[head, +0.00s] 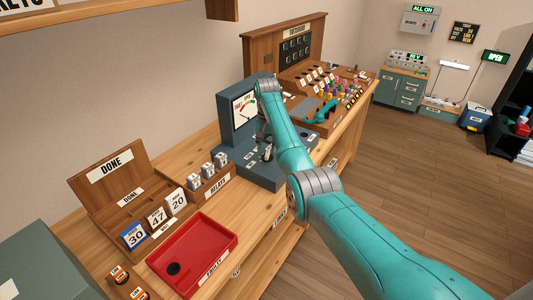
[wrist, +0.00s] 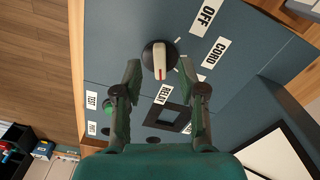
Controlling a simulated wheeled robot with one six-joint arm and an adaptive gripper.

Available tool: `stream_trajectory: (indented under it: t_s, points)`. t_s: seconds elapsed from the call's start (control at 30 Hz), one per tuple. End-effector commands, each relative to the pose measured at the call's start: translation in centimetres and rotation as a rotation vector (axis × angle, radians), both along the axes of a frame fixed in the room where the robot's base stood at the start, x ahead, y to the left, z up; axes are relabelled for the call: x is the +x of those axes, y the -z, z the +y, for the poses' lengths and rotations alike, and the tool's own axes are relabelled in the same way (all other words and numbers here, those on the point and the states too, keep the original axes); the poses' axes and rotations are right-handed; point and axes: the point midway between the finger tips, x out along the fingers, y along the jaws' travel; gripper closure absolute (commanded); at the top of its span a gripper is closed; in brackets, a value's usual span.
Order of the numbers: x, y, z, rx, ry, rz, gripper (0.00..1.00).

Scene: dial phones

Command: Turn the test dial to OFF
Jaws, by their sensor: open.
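The test dial (wrist: 159,60) is a round black knob with a white bar handle on a blue-grey panel. The bar lies nearly vertical in the wrist view, its red line on the half nearer the RELAY label (wrist: 165,93). The OFF label (wrist: 207,15) is at the upper right and the CORD label (wrist: 214,52) at the right. My gripper (wrist: 159,78) is open, its fingertips either side of the dial's lower edge, with visible space between fingers and handle. In the head view my arm mostly hides the dial on the tester (head: 238,112).
A red tray (head: 222,232), a wooden DONE box (head: 83,188) with number cards and a relay rack (head: 213,190) stand left of the tester. A switchboard (head: 300,28) with colored plugs stands beyond it. A dark square socket (wrist: 166,118) lies below the dial.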

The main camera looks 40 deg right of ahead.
Motion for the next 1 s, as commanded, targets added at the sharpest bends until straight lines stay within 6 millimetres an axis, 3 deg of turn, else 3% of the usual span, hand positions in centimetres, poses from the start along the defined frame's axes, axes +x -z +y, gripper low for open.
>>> stream_trajectory:
  t_s: [0.23, 0.6, 0.77, 1.0]
  points:
    - [0.0, 2.7, 0.0, 0.000, 0.000, 0.000, 0.59]
    - [0.0, 3.2, 0.0, -0.001, 0.000, -0.001, 0.59]
    - [0.0, 3.2, 0.0, -0.001, 0.000, -0.001, 0.97]
    - [0.0, 3.2, 0.0, -0.001, -0.002, -0.001, 1.00]
